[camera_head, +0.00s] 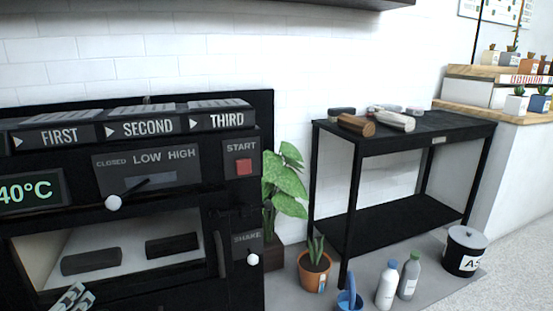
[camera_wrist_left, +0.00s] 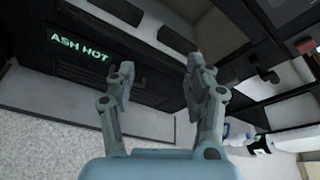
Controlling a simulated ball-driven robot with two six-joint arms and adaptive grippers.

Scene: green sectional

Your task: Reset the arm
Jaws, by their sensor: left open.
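My left gripper (camera_head: 72,298) shows at the bottom left edge of the head view, just in front of the lower opening of the black machine (camera_head: 80,228). In the left wrist view, the same gripper (camera_wrist_left: 160,68) has its two grey fingers spread apart with nothing between them. Beyond the fingers is a dark panel (camera_wrist_left: 100,60) with the lit green words "ASH HOT". Most of my left arm is out of the head view. My right gripper is in neither view.
The machine has a lever knob (camera_head: 113,203), a red start button (camera_head: 243,166) and a shake knob (camera_head: 253,259). Dark blocks (camera_head: 92,262) lie in its opening. To the right are a potted plant (camera_head: 313,272), bottles (camera_head: 387,286), a lidded bin (camera_head: 464,252) and a black table (camera_head: 450,124).

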